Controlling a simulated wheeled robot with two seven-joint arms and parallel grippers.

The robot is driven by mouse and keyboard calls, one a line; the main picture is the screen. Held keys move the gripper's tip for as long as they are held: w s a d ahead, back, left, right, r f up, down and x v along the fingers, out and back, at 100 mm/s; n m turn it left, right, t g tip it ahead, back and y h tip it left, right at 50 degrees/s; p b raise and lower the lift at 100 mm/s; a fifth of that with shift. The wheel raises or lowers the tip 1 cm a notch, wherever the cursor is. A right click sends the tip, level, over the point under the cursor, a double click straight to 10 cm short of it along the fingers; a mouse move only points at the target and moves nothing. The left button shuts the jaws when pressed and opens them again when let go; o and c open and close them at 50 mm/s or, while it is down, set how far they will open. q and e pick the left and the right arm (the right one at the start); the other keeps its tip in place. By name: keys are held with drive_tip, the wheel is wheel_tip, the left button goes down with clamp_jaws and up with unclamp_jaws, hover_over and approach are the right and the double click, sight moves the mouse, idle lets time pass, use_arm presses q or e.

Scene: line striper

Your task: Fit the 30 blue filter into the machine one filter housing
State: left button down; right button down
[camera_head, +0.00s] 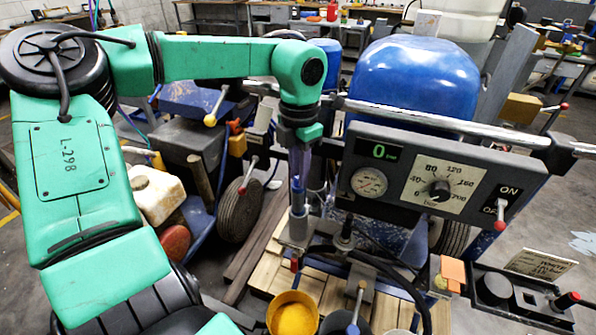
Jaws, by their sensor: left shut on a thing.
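My green left arm reaches across the top, and its gripper (301,150) points down in the middle of the view. It is shut on a slim blue filter (298,195), held upright. The filter's lower end is over or at a grey metal fitting (297,230) low on the machine, which seems to be the filter housing. I cannot tell whether the filter is inside it or just above it. The machine has a blue tank (418,78) and a control panel (437,180) with a dial, a gauge and a green 0 display. My right gripper is not in view.
A yellow-filled bucket (292,314) and a dark bucket stand on wooden slats below the fitting. A silver bar (440,122) crosses the machine above the panel. A black hose (395,275) curves beside the fitting. A cream jug (157,194) and a wheel (240,205) are at left.

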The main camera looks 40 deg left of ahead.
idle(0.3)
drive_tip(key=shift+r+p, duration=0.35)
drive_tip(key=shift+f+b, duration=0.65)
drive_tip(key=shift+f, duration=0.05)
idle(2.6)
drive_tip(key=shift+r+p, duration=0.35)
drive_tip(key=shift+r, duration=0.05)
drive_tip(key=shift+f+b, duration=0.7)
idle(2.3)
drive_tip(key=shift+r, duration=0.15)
